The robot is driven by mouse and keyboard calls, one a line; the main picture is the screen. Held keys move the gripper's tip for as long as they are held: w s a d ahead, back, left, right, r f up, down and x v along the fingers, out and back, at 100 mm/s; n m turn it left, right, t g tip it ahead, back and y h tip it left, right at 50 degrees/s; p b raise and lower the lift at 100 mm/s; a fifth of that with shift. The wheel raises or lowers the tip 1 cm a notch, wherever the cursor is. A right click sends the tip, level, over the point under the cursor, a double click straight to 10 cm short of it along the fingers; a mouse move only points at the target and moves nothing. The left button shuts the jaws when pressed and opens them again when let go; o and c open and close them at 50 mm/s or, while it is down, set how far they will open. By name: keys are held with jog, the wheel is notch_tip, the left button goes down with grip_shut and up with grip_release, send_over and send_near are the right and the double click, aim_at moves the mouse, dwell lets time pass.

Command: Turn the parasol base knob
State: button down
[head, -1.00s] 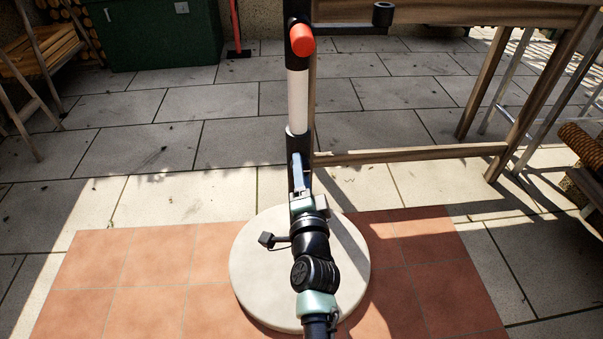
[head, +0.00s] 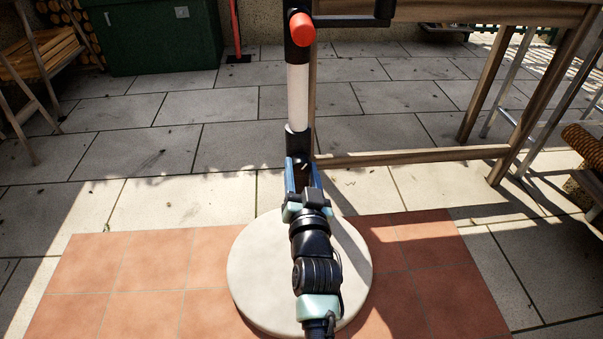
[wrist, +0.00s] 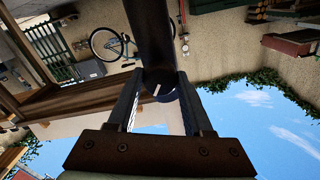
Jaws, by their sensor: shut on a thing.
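The parasol base (head: 250,270) is a round, pale disc lying on terracotta tiles. A pole (head: 298,95), black with a white section, rises behind my gripper, with an orange-red cap (head: 302,29) near the top. The knob (wrist: 160,84) shows in the wrist view as a dark round end with a white line, below the dark pole. My gripper (head: 303,165) is low by the pole's foot, its two fingers on either side of the knob and shut on it.
A black crank arm (head: 345,20) sticks out right from the upper pole. A wooden table (head: 415,153) stands close on the right. A wooden chair (head: 35,70) and a dark green box (head: 150,35) are at the back left. The paving left of the pole is open.

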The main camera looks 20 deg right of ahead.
jog(key=n+b, duration=0.1)
jog(key=n, duration=0.5)
jog(key=shift+n, duration=0.3)
dwell(0.5)
jog(key=shift+c, duration=1.5)
grip_release()
jog(key=p+v, duration=0.3)
jog(key=v, duration=1)
